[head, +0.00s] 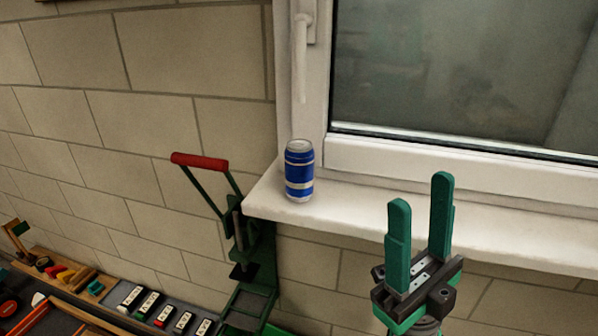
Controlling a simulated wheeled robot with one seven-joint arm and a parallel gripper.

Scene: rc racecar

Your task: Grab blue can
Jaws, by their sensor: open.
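A blue can (299,172) with silver bands stands upright on the white window sill (400,220), near the sill's left end. My gripper (420,208) is to the right of the can in the head view, with its two green fingers pointing up. The fingers are apart with nothing between them. The gripper shows in front of the sill and does not touch the can. The can is fully in view.
A green press with a red handle (199,161) stands left of the sill. A closed window (465,80) with a white handle (301,55) is behind the can. A workbench with tools and several labelled blocks lies at lower left. The sill right of the can is clear.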

